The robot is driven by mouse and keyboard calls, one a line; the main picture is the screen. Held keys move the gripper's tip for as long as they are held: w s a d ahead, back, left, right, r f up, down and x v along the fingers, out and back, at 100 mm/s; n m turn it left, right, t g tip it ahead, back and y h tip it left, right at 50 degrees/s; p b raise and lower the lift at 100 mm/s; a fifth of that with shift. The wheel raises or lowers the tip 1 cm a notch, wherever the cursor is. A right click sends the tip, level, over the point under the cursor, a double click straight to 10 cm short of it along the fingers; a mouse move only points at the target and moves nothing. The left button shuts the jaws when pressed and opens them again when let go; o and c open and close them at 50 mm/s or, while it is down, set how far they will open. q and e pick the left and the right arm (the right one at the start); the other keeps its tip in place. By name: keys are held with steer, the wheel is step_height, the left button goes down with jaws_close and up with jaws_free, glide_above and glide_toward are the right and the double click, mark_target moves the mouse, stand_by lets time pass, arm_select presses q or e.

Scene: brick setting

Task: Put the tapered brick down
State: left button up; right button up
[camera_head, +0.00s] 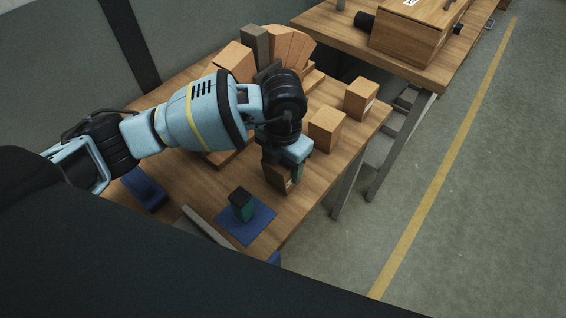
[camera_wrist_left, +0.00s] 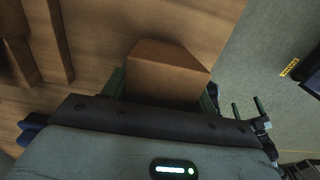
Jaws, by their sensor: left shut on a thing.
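A tapered brick, brown with a slanted side, sits between the fingers of my left gripper (camera_head: 284,168). In the head view its lower part (camera_head: 277,179) shows under the gripper, low over the wooden table (camera_head: 187,184); I cannot tell whether it touches the top. In the left wrist view the brick (camera_wrist_left: 165,75) fills the space between both fingers of the left gripper (camera_wrist_left: 165,92), which is shut on it. The gripper hides part of the brick in the head view. My right gripper is not in view.
Two wooden blocks (camera_head: 326,130) (camera_head: 361,98) stand to the right of the gripper. Fan-set bricks (camera_head: 289,45), a grey block (camera_head: 255,42) and another block (camera_head: 235,61) stand behind. A dark green piece (camera_head: 241,205) stands on a blue mat (camera_head: 257,222) in front. The table's right edge is near.

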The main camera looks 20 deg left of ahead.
arm_select(q)
steer(key=shift+f, duration=0.3)
steer(key=o, duration=1.2)
steer(key=shift+c, duration=0.2)
step_height(320, 180, up, 12)
steer(key=shift+r+p, duration=0.2)
steer(key=shift+p, duration=0.1)
